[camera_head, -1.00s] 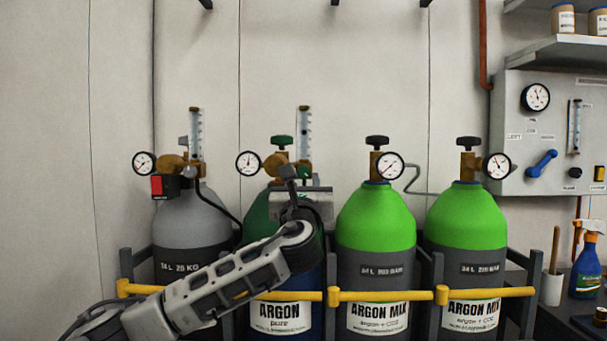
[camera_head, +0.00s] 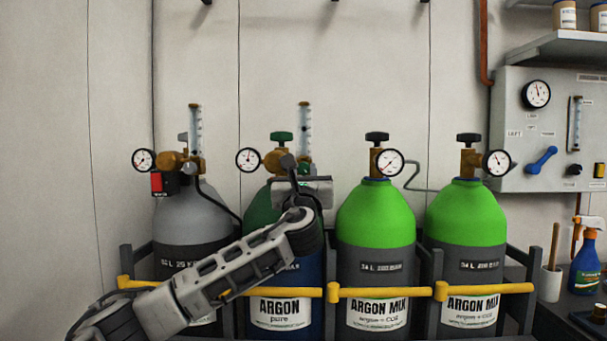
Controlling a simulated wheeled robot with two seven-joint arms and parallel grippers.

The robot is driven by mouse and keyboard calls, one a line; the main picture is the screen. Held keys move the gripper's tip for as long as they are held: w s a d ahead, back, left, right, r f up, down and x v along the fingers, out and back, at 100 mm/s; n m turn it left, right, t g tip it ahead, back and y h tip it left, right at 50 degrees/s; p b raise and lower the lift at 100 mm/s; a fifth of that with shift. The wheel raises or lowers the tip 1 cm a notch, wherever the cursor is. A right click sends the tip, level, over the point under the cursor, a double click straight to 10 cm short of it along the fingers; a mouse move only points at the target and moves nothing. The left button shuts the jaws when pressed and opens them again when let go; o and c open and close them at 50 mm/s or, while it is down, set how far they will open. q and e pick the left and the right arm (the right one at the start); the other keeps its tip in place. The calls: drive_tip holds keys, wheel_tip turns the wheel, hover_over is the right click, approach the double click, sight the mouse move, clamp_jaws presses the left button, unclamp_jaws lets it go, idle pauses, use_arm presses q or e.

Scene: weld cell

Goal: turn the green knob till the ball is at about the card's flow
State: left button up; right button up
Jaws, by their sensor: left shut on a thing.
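The argon flowmeter (camera_head: 304,130) is an upright clear tube with a scale, on the brass regulator of the dark green and blue "ARGON pure" cylinder (camera_head: 280,312). Its ball is too small to read. My left gripper (camera_head: 303,172) is at the foot of this tube, shut on the small green knob there. A larger green handwheel (camera_head: 282,137) stands above, left of the tube, clear of the gripper. I cannot make out the flow card. My right gripper is not in view.
A grey cylinder (camera_head: 190,220) with its own flowmeter (camera_head: 195,130) stands left. Two bright green argon mix cylinders (camera_head: 375,215) (camera_head: 466,215) stand right. A yellow bar (camera_head: 390,292) crosses in front. A gauge panel (camera_head: 515,130) is at far right.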

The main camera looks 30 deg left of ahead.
use_arm(q)
drive_tip(key=n+g+y, duration=0.1)
drive_tip(key=n, duration=0.2)
drive_tip(key=shift+d+y, duration=0.1)
drive_tip(key=shift+y, duration=0.2)
drive_tip(key=shift+w+n+g+y, duration=0.1)
drive_tip(key=shift+n+g+y, duration=0.35)
drive_tip(key=shift+n, duration=0.9)
drive_tip(key=shift+n+g+y, duration=0.25)
drive_tip(key=shift+n+g, duration=0.3)
drive_tip(key=shift+n, duration=0.8)
drive_tip(key=o, duration=0.7)
drive_tip(key=b+v, duration=0.2)
drive_tip(key=v, duration=1.4)
drive_tip(key=shift+d, duration=0.15)
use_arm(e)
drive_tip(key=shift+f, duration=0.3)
